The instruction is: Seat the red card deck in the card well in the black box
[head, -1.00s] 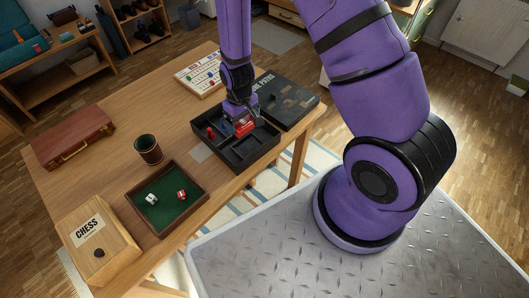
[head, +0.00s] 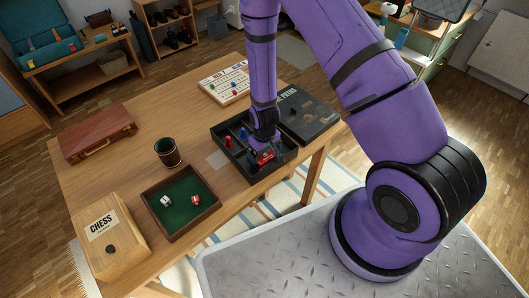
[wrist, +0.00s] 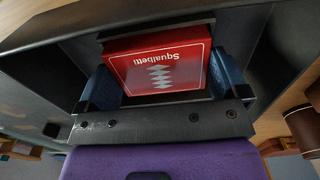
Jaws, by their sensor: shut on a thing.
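The black box (head: 254,179) sits on the table near its right edge. The red card deck (head: 266,156) is low inside the box's near right part, partly hidden by my gripper. In the wrist view the deck (wrist: 160,60) shows its red face with upside-down white lettering. My gripper (head: 265,152) is shut on the deck, a blue finger pad on each side (wrist: 163,80). Dark box walls surround the deck in the wrist view. The card well's floor is hidden, so I cannot tell whether the deck touches it.
A red pawn (head: 228,142) and a blue pawn (head: 243,132) stand in the box's left part. A dark game box (head: 308,115) lies behind it to the right. A green dice tray (head: 182,215), a dark cup (head: 167,153) and a chess box (head: 108,236) are to the left.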

